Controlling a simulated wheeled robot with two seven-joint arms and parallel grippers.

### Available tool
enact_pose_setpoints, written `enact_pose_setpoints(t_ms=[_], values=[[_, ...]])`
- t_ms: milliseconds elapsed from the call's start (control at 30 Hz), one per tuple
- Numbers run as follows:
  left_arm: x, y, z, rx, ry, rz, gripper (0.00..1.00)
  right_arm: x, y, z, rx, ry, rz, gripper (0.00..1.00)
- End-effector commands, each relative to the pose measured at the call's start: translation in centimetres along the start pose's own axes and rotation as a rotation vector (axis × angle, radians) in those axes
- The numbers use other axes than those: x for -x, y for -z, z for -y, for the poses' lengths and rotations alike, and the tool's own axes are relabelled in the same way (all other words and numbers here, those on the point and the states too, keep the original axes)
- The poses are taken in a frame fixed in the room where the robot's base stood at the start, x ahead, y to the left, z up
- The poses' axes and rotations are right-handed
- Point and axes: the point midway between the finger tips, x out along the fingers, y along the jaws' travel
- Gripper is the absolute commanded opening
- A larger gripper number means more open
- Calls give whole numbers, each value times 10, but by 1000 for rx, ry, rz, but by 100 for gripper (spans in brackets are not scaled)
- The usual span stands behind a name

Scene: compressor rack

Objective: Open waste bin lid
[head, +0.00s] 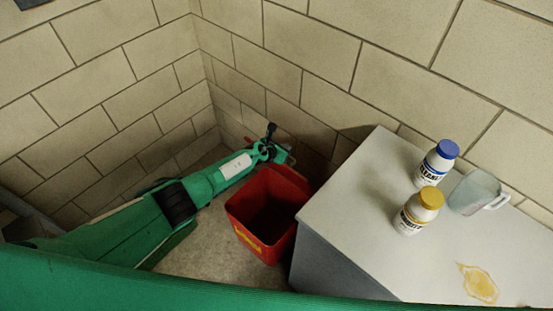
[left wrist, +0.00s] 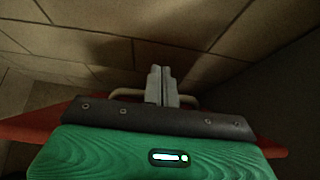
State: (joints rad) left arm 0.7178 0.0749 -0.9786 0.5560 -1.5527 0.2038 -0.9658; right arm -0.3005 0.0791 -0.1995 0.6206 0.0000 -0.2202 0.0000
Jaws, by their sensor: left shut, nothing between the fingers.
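The red waste bin (head: 262,239) stands on the floor against the side of the grey-topped counter. Its dark inside shows from above, and a red panel that looks like its lid (head: 290,183) stands raised at its back edge. My left gripper (head: 288,157) is at the back of the bin, close to the top of that panel; I cannot tell whether they touch. In the left wrist view its fingers (left wrist: 163,82) are shut and empty, pointing at the wall. Red edges (left wrist: 35,126) show on both sides behind my wrist. My right gripper is out of view.
The counter (head: 345,215) on the right holds a blue-capped bottle (head: 435,165), a yellow-capped bottle (head: 417,212), a clear jug (head: 474,193) and a yellow spill (head: 479,283). Block walls (head: 290,65) close in behind the bin. Some floor (head: 222,258) is free left of it.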

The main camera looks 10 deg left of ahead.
Motion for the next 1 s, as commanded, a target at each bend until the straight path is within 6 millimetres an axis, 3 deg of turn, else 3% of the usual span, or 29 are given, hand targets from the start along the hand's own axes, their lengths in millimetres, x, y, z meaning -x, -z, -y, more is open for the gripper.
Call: enact_pose_setpoints(t_ms=[33, 300, 1000], values=[[-7, -1, 0, 0, -1, 0, 0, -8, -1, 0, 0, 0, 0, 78], [-22, -13, 1, 2, 0, -4, 0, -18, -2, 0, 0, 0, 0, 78], [-21, -16, -3, 4, -2, -8, 0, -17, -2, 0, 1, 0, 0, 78]])
